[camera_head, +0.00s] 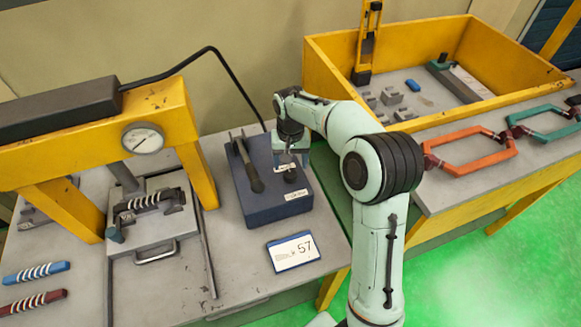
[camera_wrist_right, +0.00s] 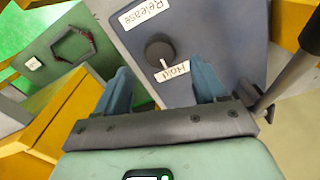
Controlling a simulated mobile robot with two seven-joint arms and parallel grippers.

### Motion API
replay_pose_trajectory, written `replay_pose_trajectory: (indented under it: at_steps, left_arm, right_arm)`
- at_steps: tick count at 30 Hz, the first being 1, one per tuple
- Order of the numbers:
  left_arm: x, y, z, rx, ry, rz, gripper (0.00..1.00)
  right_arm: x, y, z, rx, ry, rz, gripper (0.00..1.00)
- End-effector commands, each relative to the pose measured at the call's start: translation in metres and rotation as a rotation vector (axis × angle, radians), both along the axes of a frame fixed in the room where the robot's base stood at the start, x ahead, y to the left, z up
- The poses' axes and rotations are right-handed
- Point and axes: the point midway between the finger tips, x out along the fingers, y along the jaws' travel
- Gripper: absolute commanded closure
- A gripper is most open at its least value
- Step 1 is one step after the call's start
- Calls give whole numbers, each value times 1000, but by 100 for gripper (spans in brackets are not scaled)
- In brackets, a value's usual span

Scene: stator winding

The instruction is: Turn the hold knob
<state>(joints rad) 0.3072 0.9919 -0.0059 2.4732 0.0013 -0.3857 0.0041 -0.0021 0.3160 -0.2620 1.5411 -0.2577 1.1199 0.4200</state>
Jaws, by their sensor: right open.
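The hold knob (camera_wrist_right: 159,51) is a round dark knob on the blue-grey control box (camera_head: 277,207). In the right wrist view it sits between a "Release" label (camera_wrist_right: 143,13) and a "Hold" label (camera_wrist_right: 173,71). A short pale pointer at its edge faces the "Hold" label. My right gripper (camera_head: 291,163) is over the box; its two blue fingers show in the right wrist view (camera_wrist_right: 162,84). They are spread apart with nothing between them, and the knob appears beyond the fingertips, roughly centred. In the head view the gripper partly covers the knob area. My left gripper is out of view.
A dark lever (camera_head: 249,165) stands on the box left of my gripper. A yellow press frame with a gauge (camera_head: 143,138) is further left. A card reading 57 (camera_head: 293,251) lies in front. A yellow-walled bin (camera_head: 330,75) and coloured frames (camera_head: 470,163) are at right.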

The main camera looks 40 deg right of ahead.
Motion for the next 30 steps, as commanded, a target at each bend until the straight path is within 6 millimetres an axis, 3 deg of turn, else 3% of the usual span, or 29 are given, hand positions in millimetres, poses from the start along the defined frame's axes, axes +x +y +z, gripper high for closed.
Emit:
replay_pose_trajectory:
  at_steps: [1, 6, 12, 30]
  left_arm:
    - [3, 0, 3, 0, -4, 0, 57]
    - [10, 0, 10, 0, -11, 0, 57]
    - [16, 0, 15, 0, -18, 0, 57]
    - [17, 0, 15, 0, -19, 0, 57]
  right_arm:
    - [2, 1, 16, 0, -7, 1, 29]
    - [2, 0, 54, 1, -6, 0, 29]
    - [1, 1, 83, 0, -4, 1, 29]
    - [0, 0, 91, 1, 1, 0, 29]
